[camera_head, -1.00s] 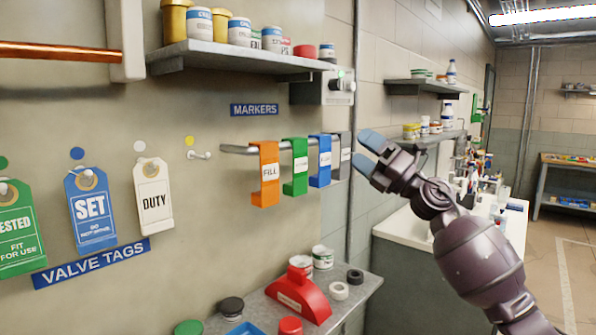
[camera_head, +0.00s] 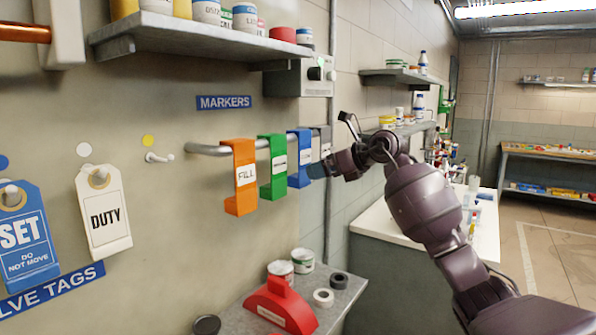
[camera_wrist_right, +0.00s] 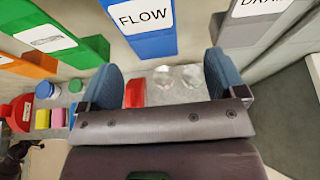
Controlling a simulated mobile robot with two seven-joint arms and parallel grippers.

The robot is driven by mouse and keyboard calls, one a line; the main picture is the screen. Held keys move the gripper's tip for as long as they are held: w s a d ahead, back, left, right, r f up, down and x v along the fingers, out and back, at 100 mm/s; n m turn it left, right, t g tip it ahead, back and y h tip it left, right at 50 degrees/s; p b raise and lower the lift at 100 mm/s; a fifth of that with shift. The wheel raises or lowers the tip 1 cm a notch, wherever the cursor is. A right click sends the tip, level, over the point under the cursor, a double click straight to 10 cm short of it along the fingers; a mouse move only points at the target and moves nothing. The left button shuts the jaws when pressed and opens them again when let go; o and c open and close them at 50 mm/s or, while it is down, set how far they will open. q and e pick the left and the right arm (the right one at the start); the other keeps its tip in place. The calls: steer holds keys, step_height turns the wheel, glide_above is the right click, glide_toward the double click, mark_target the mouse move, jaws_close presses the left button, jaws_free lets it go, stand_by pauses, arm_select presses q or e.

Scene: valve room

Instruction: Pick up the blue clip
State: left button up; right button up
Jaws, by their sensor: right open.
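The blue clip (camera_head: 296,178) hangs on a metal rail (camera_head: 205,150) under the MARKERS sign, between a green clip (camera_head: 270,182) and a grey clip (camera_head: 325,140). In the right wrist view the blue clip (camera_wrist_right: 152,45) carries a FLOW label, and its lower end shows between and just beyond my finger pads. My right gripper (camera_head: 318,170) is open and empty, close to the blue clip's lower right side in the head view. It covers part of the clip there. Whether they touch, I cannot tell. My left gripper is not in view.
An orange clip (camera_head: 240,180) hangs at the rail's left. A shelf of pots (camera_head: 200,42) and a grey box (camera_head: 300,77) are above. A lower shelf (camera_head: 345,292) holds a red object (camera_head: 282,306), tins and rolls. Tags hang at left.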

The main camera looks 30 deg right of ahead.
mark_target(301, 175)
steer(key=x, duration=0.2)
steer(key=p+x, duration=0.1)
steer(key=x, duration=0.4)
steer(key=shift+s+a+f+p, duration=0.1)
steer(key=shift+s+a+p, duration=0.05)
steer(key=shift+a+p, duration=0.2)
steer(key=shift+w+a+f, duration=0.1)
steer(key=shift+w+f, duration=0.1)
steer(key=shift+w, duration=0.1)
steer(key=c, duration=0.9)
steer(key=shift+c, duration=0.6)
steer(key=shift+r, duration=0.15)
